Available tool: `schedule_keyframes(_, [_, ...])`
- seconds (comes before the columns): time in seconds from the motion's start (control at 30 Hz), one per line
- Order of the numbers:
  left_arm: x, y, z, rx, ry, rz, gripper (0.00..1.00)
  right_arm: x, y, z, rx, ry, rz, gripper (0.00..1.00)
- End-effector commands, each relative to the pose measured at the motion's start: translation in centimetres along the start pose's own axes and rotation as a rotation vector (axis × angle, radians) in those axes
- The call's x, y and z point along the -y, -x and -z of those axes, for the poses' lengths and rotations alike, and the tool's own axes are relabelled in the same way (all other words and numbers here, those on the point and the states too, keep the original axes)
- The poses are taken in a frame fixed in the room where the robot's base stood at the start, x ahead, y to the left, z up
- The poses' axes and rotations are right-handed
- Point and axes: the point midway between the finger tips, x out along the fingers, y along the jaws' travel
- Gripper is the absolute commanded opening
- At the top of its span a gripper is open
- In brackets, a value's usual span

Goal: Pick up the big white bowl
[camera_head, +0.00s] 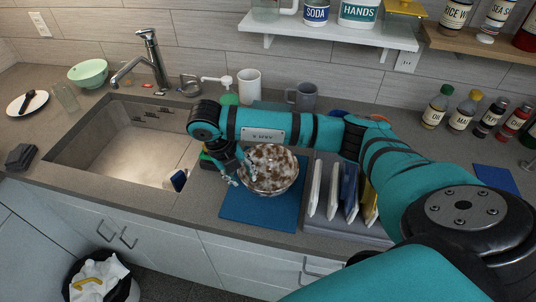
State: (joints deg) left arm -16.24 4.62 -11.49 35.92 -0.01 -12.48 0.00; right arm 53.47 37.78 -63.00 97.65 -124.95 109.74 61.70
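A round bowl (271,174), white with brown patches, sits on a blue mat (262,213) on the counter, right of the sink. My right gripper (241,177) is at the bowl's left rim, pointing down. One fingertip appears left of the bowl and the other overlaps its rim. I cannot tell whether the fingers touch the bowl or have closed on it. My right forearm crosses behind and above the bowl and hides part of the counter there. My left gripper is not in view.
A rack (318,222) with upright dishes stands close on the bowl's right. The sink (125,145) is on the left, with a faucet (150,55). A white mug (249,86) and a grey mug (303,96) stand behind my arm. A shelf (330,29) hangs above.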

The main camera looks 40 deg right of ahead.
Motion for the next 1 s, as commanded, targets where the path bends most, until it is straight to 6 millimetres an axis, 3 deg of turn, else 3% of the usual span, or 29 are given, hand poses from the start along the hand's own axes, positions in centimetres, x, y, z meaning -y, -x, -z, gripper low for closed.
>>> schedule_keyframes(0.03, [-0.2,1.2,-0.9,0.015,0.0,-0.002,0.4,0.0,-0.3,0.1,-0.005,0.0,0.002,0.33])
schedule_keyframes(0.2, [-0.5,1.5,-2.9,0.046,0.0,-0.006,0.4,-0.1,-2.4,0.0,0.0,0.0,0.0,0.33])
schedule_keyframes(0.43, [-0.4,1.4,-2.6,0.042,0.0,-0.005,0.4,-0.1,-2.7,-0.1,0.001,0.001,-0.001,0.33])
schedule_keyframes(0.7, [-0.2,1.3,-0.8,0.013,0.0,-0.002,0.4,-0.1,-2.6,-0.1,0.001,0.0,-0.001,0.0])
schedule_keyframes(1.0, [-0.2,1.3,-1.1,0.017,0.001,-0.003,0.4,-0.1,-2.6,-0.1,0.001,0.001,-0.001,0.0])
